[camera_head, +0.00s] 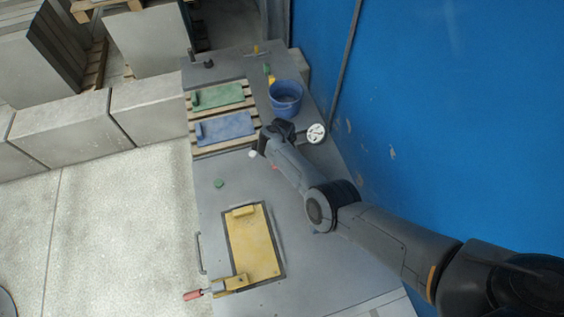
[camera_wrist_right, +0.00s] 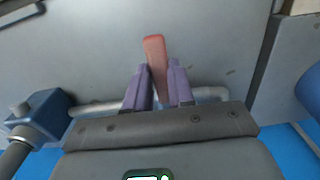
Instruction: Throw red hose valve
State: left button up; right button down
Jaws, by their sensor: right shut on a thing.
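The red valve handle (camera_wrist_right: 154,58) stands up between the purple fingers of my right gripper (camera_wrist_right: 158,72) in the right wrist view. The fingers are closed on it, and its upper end sticks out past the fingertips. A grey pipe (camera_wrist_right: 98,107) runs behind the fingers. In the head view my right arm comes in from the right and ends beside the blue bucket. There the arm and wrist mostly hide the valve, so how far the handle is turned cannot be told. My left gripper is not in view.
A blue bucket (camera_head: 285,100) stands just beyond my right wrist. Green (camera_head: 218,97) and blue (camera_head: 225,128) panels lie on pallets to its left. A yellow panel (camera_head: 255,250) with a red-handled clamp (camera_head: 193,295) lies nearer on the grey table. A blue wall (camera_head: 450,110) bounds the right side.

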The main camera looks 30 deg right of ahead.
jog(key=c, duration=1)
grip_release()
jog(key=shift+o, duration=0.2)
jog(key=shift+r, duration=0.1)
notch_tip(320, 180, up, 11)
jog(key=p, duration=0.4)
jog(key=shift+f, duration=0.2)
jog(key=shift+d, duration=0.1)
